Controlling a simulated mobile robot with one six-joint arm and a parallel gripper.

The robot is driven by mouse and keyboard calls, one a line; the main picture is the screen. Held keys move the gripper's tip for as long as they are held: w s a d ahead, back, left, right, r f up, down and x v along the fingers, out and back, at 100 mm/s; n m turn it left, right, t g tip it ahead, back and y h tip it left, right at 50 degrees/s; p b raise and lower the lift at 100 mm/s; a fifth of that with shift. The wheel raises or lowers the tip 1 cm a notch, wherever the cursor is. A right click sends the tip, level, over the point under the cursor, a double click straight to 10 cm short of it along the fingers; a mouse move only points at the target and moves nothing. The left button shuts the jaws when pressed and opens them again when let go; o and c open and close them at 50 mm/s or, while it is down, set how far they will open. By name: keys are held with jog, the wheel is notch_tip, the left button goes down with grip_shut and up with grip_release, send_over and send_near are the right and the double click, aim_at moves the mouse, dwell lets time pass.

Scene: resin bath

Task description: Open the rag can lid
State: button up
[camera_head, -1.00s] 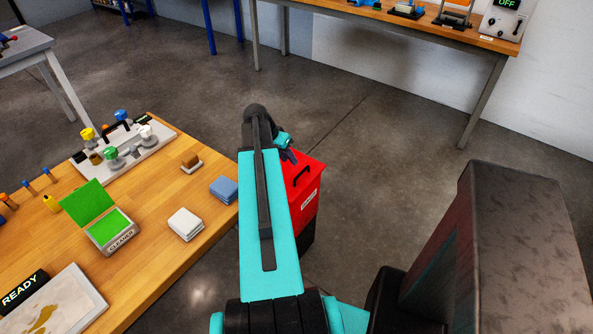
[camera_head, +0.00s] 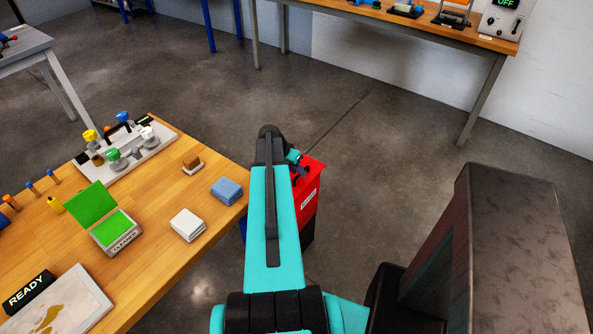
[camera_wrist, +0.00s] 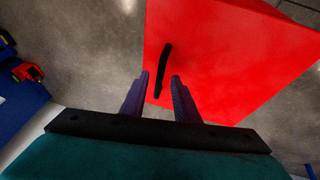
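The red rag can (camera_head: 308,196) stands on the floor just right of the wooden table, partly hidden behind my arm in the head view. Its flat red lid (camera_wrist: 225,60) fills much of the wrist view and looks shut. A black bar handle (camera_wrist: 164,68) stands on the lid near its left side. My gripper (camera_wrist: 160,78) is open, with its two fingertips apart and the near end of the handle appearing between them. I cannot tell whether the fingers touch it. In the head view my gripper (camera_head: 299,170) is over the can, mostly hidden by my arm.
The wooden table (camera_head: 150,270) at left holds a blue cloth stack (camera_head: 226,189), a white cloth stack (camera_head: 187,224) and an open green cleaner box (camera_head: 114,230). A workbench (camera_head: 400,22) stands at the back. The floor right of the can is clear.

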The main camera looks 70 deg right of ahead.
jog(key=shift+f, duration=0.1)
grip_shut()
dwell(0.4)
